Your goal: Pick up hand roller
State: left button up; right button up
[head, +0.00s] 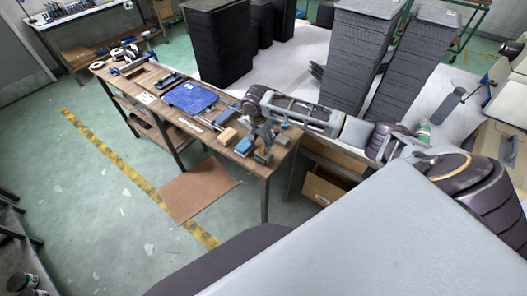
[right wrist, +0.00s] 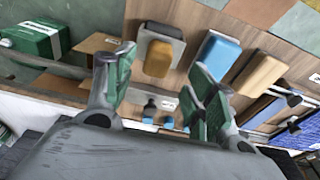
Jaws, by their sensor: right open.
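My right gripper (head: 262,140) is over the near right end of the wooden workbench (head: 283,148). In the right wrist view its two green-padded fingers (right wrist: 163,70) are spread apart, with nothing held between them. Small black-and-blue tools (right wrist: 150,110) show between the fingers, low in the view, on the bench. I cannot tell for sure which thing is the hand roller. Long tools with black ends (right wrist: 290,97) lie at the right of the wrist view. My left gripper is not in view.
Beside the gripper lie a yellow-topped block (right wrist: 158,57), a blue block (right wrist: 221,50) and a wooden block (right wrist: 257,76). A blue cloth or mat (head: 190,97) lies further along the bench. Tall dark tray stacks (head: 218,45) stand behind. Floor left of the bench is mostly open.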

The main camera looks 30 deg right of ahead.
aim_at(263, 146)
jog(key=shift+f, duration=0.1)
jog(key=shift+d+f+p, duration=0.2)
jog(key=shift+f, duration=1.05)
jog(key=shift+d+f+p, duration=0.15)
jog(key=shift+d+f, duration=0.05)
jog(key=shift+f, duration=1)
grip_shut()
jog(key=shift+r+b, duration=0.3)
jog(key=shift+r, duration=4.75)
